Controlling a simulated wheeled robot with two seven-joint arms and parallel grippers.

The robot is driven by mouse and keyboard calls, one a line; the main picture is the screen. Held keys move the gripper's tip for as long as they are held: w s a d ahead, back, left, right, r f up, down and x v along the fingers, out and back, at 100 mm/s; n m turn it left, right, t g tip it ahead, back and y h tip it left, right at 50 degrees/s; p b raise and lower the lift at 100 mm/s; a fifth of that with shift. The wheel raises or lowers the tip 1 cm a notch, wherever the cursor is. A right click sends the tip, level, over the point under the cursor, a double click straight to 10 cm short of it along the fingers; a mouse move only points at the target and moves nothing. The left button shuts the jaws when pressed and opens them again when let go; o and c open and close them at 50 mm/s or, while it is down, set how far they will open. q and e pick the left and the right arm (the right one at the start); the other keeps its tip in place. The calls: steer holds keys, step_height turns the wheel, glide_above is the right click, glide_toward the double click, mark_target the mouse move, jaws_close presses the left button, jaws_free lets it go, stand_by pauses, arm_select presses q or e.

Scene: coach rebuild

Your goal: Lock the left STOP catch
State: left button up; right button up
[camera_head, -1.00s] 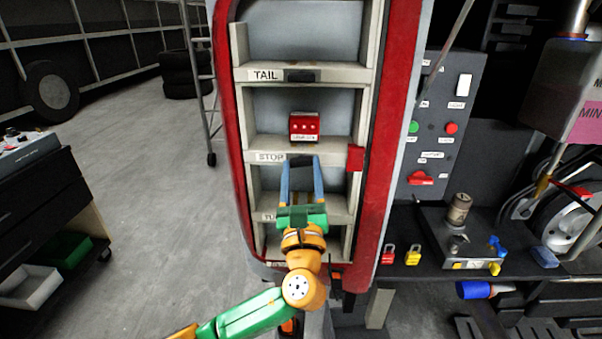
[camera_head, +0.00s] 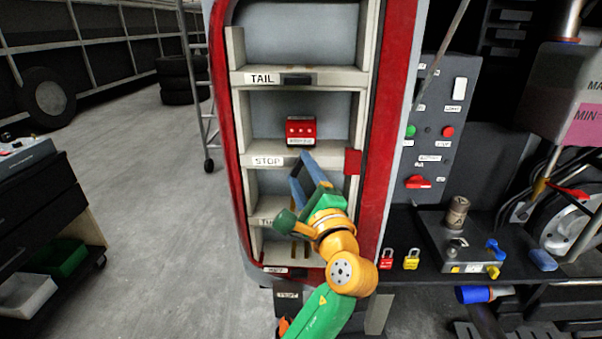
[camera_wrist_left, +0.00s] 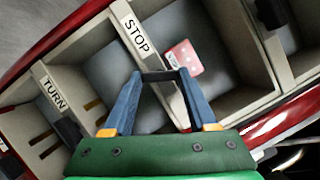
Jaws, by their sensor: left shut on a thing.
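The STOP label (camera_head: 268,161) is on the pale shelf edge below the bay holding a red unit (camera_head: 301,130). My left gripper (camera_head: 301,162) is at this edge, just right of the label, with its blue fingers slanted. In the left wrist view, its fingertips (camera_wrist_left: 160,74) are on the two ends of the dark STOP catch (camera_wrist_left: 160,76), shut on it. The catch is mostly hidden by the fingers in the head view. The red unit also shows in the wrist view (camera_wrist_left: 183,57). My right gripper is not in view.
The TAIL catch (camera_head: 296,79) is on the shelf edge above; the TURN catch (camera_wrist_left: 68,130) is below. A red block (camera_head: 353,161) is on the right post. A red padlock (camera_head: 387,259) and a yellow padlock (camera_head: 411,259) are at the bench's front edge.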

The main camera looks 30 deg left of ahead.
arm_select(q)
steer(key=n+g, duration=0.1)
steer(key=n, duration=0.1)
steer(key=n+h+p, duration=0.1)
steer(key=n, duration=0.2)
steer(key=shift+r+g, duration=0.2)
steer(key=shift+g, duration=0.2)
stand_by(0.4)
steer(key=o, duration=1.4)
steer(key=shift+c, duration=0.2)
